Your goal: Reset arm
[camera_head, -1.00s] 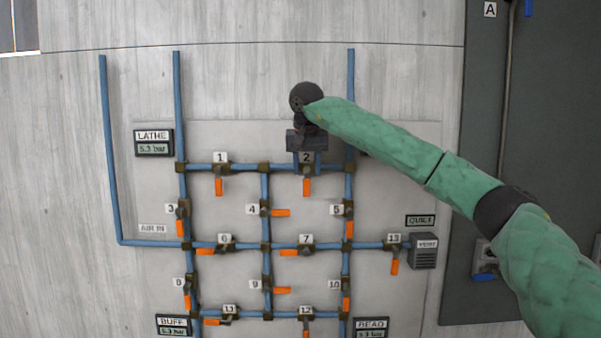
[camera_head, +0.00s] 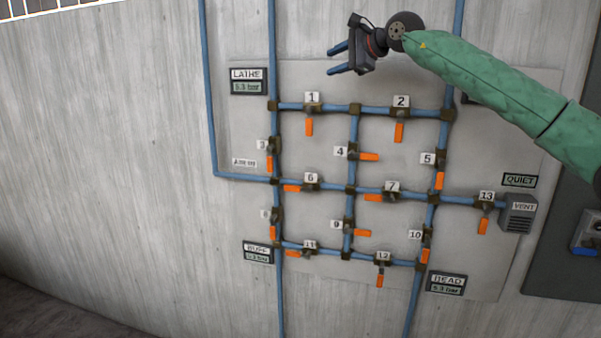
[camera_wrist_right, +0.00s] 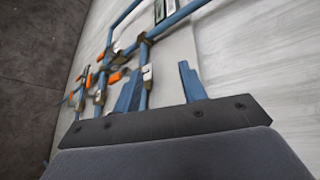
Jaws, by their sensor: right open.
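My right gripper (camera_head: 336,60) is at the top of the head view, above and left of valve 2 (camera_head: 400,115). Its two blue fingers point left and stand apart, with nothing between them. In the right wrist view, the fingers of my right gripper (camera_wrist_right: 160,88) also show apart and empty, with the wall panel beyond them. The green sleeve of my right arm comes in from the right. The gripper looks clear of the pipes and valve handles. My left gripper is not in view.
A grey panel (camera_head: 330,210) on the wall carries a grid of blue pipes with several numbered valves with orange handles. Gauges labelled LATHE (camera_head: 248,81) and BEAD (camera_head: 446,284) and a VENT box (camera_head: 518,213) sit around it. The wall at left is bare.

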